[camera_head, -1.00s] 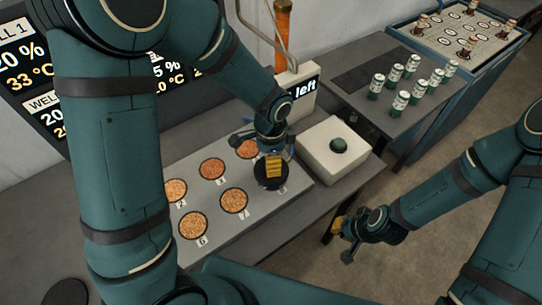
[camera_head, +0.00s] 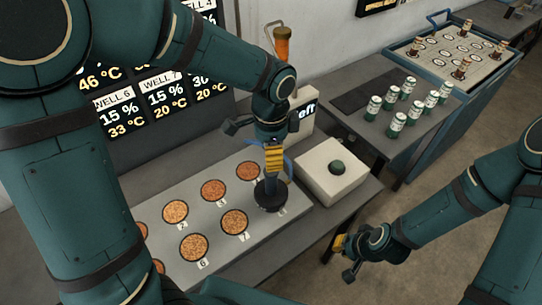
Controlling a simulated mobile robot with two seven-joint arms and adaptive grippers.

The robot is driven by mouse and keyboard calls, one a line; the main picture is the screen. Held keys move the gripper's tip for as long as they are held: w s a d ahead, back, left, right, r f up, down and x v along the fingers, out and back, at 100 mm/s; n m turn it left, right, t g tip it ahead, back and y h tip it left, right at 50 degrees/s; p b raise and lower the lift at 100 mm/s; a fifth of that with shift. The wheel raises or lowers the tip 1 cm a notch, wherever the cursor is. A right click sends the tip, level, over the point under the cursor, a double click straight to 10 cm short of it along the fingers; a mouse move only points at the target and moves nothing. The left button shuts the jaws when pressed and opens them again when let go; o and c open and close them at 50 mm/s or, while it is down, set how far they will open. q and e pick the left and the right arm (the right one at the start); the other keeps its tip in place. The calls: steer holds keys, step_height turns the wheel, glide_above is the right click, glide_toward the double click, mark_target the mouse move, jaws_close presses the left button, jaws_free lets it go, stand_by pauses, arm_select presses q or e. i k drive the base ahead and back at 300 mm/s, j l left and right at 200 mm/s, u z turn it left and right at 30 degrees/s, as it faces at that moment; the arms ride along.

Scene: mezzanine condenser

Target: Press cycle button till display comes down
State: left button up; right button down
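The cycle button looks to be the dark green dome (camera_head: 337,167) on a white box (camera_head: 331,183) right of the well plate. A display sign ending in "eft" (camera_head: 306,112) stands behind it, partly covered by my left arm. My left gripper (camera_head: 274,160), with yellow finger pads, points down left of the white box. Below it a dark stem rises from a black disc (camera_head: 270,196) on the plate. Whether the fingers grip the stem is unclear. Nothing touches the button. My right gripper (camera_head: 338,243) hangs over the floor at lower right; its finger gap is unclear.
The grey plate (camera_head: 222,258) has several wells of orange granules. A wall screen (camera_head: 155,108) lists well percentages and temperatures. Several green-and-white cans (camera_head: 397,123) stand on the right bench, near a bottle tray (camera_head: 431,56).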

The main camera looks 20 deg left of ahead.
mark_target(338, 165)
steer(key=k, duration=1)
